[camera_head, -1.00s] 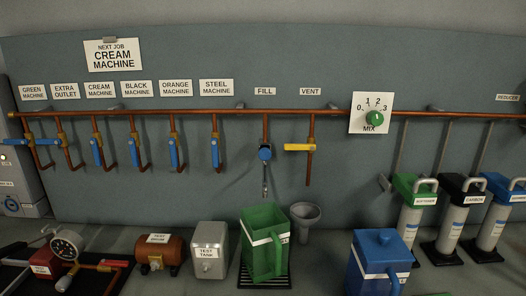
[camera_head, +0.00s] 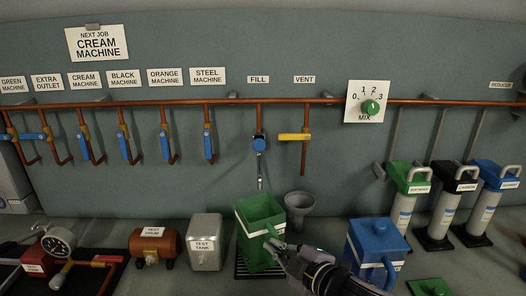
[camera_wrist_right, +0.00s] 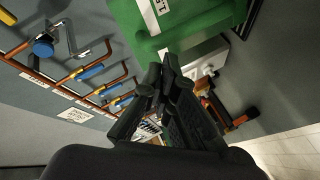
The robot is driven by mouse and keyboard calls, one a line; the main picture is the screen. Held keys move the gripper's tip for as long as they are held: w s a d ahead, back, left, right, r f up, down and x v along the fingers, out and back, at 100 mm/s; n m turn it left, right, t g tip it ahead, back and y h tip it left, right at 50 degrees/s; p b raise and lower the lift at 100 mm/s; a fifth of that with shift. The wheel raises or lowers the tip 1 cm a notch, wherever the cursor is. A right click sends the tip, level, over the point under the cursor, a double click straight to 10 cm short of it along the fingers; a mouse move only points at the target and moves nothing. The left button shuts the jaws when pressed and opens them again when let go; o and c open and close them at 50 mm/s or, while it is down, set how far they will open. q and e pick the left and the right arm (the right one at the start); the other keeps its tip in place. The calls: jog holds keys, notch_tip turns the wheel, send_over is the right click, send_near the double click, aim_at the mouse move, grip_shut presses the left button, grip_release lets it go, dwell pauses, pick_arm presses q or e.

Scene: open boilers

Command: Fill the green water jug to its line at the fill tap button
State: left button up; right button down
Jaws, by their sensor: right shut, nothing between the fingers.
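The green water jug (camera_head: 252,214) stands upright and open-topped on a dark slatted grate (camera_head: 241,270), with a white band round it. It also shows in the right wrist view (camera_wrist_right: 190,22). The blue fill tap button (camera_head: 259,144) is on the pipe under the FILL sign, with its thin spout (camera_head: 260,183) above the jug's mouth. My right gripper (camera_head: 274,244) is shut and empty at the jug's handle side; its closed fingers show in the wrist view (camera_wrist_right: 166,72). I cannot tell whether it touches the jug. The water level is hidden. My left gripper is not in view.
A grey funnel (camera_head: 300,204) stands right behind the jug. The blue lidded jug (camera_head: 377,244) is close to the right of my arm. The test tank (camera_head: 206,244) is left of the green jug. The yellow vent lever (camera_head: 292,137) is right of the fill tap.

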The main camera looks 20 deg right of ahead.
jog(key=w+d+r+n+y, duration=0.1)
jog(key=d+r+n+y, duration=0.1)
jog(key=r+n, duration=0.3)
jog(key=w+d+r+n+t+y, duration=0.1)
jog(key=w+d+r+n+y, duration=0.1)
jog(key=r, duration=0.9)
jog(key=d+n, duration=0.1)
jog(key=n, duration=0.1)
jog(key=shift+d+r+n+t+y, duration=0.2)
jog(key=shift+r+n+t+y, duration=0.1)
jog(key=shift+n+y, duration=0.1)
jog(key=p, duration=0.6)
send_near(259, 145)
jog(key=w+a, duration=0.3)
jog(key=a, duration=0.3)
jog(key=shift+w+d+r+p, duration=0.1)
jog(key=shift+w+d+p, duration=0.4)
jog(key=shift+w, duration=0.4)
